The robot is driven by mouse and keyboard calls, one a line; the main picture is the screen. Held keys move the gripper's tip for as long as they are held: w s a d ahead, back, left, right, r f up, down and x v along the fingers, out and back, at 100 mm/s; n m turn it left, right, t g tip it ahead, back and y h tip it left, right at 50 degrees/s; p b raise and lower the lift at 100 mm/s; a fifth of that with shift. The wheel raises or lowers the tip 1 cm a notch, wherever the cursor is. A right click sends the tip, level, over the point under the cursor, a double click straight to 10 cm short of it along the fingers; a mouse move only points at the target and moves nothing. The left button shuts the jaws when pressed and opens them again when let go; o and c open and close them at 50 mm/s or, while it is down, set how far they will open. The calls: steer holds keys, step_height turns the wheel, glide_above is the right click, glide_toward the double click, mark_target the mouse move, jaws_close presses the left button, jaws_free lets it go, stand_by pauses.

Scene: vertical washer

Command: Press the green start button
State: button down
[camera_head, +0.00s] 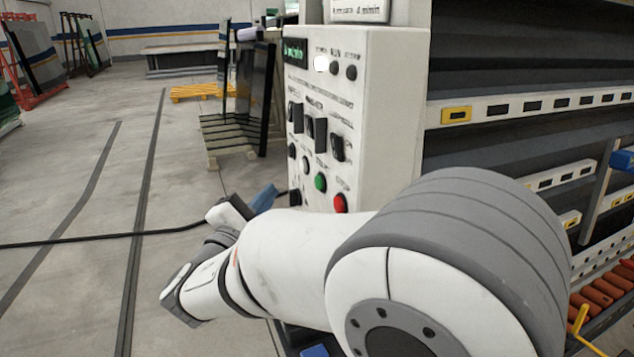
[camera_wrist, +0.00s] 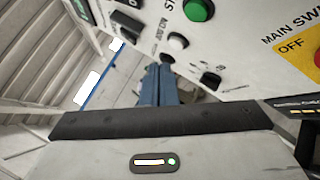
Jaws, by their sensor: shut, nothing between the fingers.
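The green start button (camera_head: 320,182) is on the front of the white control panel (camera_head: 345,110), just up and left of a red button (camera_head: 340,202). In the wrist view the green button (camera_wrist: 199,9) is at the top edge, partly cut off, with part of its label beside it. My gripper (camera_head: 268,194) has blue fingers and is left of the panel in the head view, apart from the green button. In the wrist view the fingers (camera_wrist: 160,72) are shut together and empty, below and left of the green button. The exact gap to the panel is hard to tell.
The panel also carries a white button (camera_wrist: 177,40), a black knob (camera_wrist: 210,78) and a main switch (camera_wrist: 317,60) near the fingers. Several black switches (camera_head: 316,130) sit higher up. A black cable (camera_head: 100,237) crosses at left. Open floor lies left of the panel.

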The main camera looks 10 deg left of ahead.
mark_target(319, 183)
steer(key=w+d, duration=0.3)
steer(key=d, duration=0.2)
steer(key=shift+b, duration=0.35)
stand_by(1.6)
steer(key=shift+w+d, duration=0.1)
steer(key=shift+d, duration=0.1)
steer(key=shift+w+d+b, duration=0.15)
steer(key=shift+d+b, duration=0.1)
steer(key=shift+b, duration=0.2)
steer(key=shift+w+d+b, duration=0.25)
steer(key=shift+d+b, duration=0.05)
steer(key=shift+d, duration=0.15)
stand_by(0.6)
steer(key=shift+a, duration=0.1)
steer(key=shift+s+a+b, duration=0.3)
steer(key=shift+s+a, duration=0.2)
steer(key=shift+a, duration=0.2)
